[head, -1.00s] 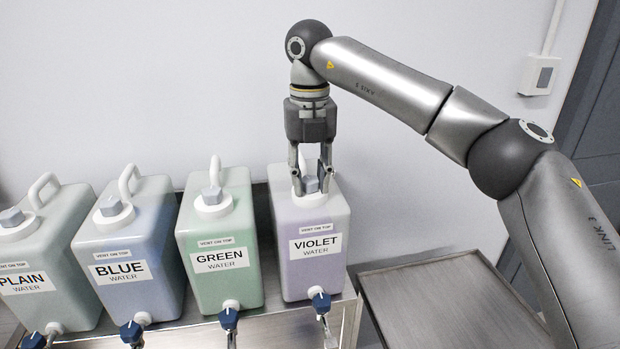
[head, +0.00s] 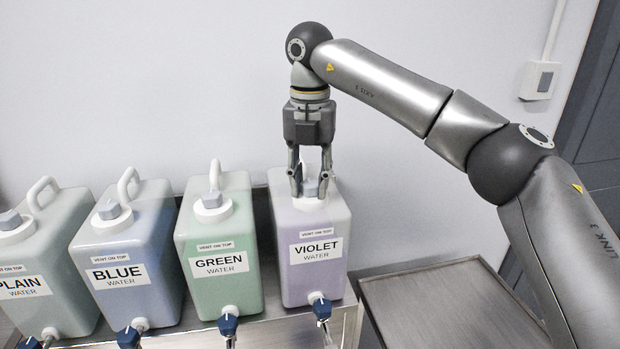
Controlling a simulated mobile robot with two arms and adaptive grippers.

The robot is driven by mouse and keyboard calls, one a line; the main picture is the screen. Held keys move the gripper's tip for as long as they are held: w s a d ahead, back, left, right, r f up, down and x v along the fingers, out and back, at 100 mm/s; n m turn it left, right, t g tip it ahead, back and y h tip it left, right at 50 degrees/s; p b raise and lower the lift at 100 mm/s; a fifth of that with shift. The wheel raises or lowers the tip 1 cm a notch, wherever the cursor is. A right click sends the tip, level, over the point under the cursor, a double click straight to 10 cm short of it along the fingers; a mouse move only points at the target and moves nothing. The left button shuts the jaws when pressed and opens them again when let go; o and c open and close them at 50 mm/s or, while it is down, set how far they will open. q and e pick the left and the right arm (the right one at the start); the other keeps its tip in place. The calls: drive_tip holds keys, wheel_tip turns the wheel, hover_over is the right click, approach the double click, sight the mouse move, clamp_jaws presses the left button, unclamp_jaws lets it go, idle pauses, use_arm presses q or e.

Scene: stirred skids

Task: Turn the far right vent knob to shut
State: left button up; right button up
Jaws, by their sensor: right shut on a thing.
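Four jugs stand in a row; the far right one is the violet water jug (head: 314,270), pale purple, upright on a metal shelf. Its grey vent knob (head: 311,188) sits on a white collar on top, partly hidden by my fingers. My right gripper (head: 310,188) points straight down from above and is shut on this knob. The vent knobs of the green jug (head: 211,198), the blue jug (head: 109,209) and the plain jug (head: 10,219) show uncovered. My left gripper is not in view.
Blue-handled taps, such as the violet jug's tap (head: 321,307), stick out at the front of the jugs. A bare metal side table (head: 440,305) stands at right. A wall switch (head: 540,80) is at upper right. The green jug stands close on the left.

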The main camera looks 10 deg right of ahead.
drive_tip(key=shift+r, duration=0.2)
drive_tip(key=o, duration=1)
drive_tip(key=shift+f, duration=0.15)
wheel_tip(320, 180, up, 12)
